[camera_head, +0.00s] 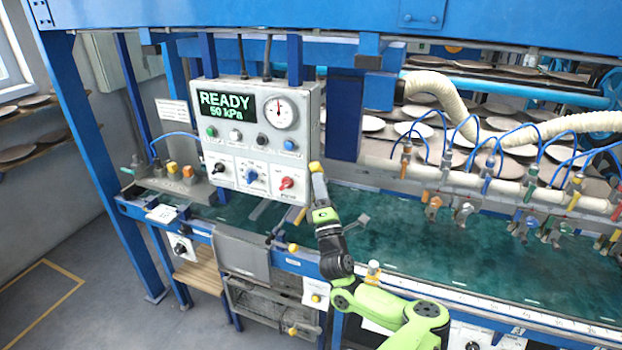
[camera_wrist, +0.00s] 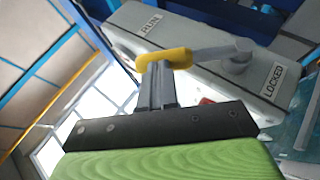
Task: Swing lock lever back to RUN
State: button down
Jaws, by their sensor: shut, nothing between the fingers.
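In the wrist view the lock lever (camera_wrist: 212,50) is a grey arm on a round pivot, with a yellow handle (camera_wrist: 177,56). It points left from its pivot, with its handle below the RUN label (camera_wrist: 151,24) and well away from the LOCKED label (camera_wrist: 272,80). My gripper (camera_wrist: 158,76) is shut and empty. Its grey fingers overlap the lower edge of the yellow handle in this view; whether they touch it I cannot tell. In the head view my gripper (camera_head: 320,193) is at the right side of the control box; the lever cannot be made out clearly there.
The grey control box (camera_head: 238,158) shows READY 50 kPa on its display (camera_head: 227,106), beside a round gauge (camera_head: 281,113). A green belt (camera_head: 420,240) runs below. Hoses and coloured valves (camera_head: 465,190) line the right. Blue frame posts (camera_head: 90,150) stand on the left.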

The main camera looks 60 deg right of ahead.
aim_at(322, 170)
jog(key=d+r+p, duration=0.2)
jog(key=r+p, duration=0.1)
jog(key=shift+w, duration=0.1)
jog(key=d, duration=0.1)
jog(key=d+r, duration=0.1)
jog(key=d+r+p, duration=0.1)
jog(key=shift+w+d, duration=0.15)
jog(key=shift+d, duration=0.25)
jog(key=shift+r, duration=0.15)
dwell(0.4)
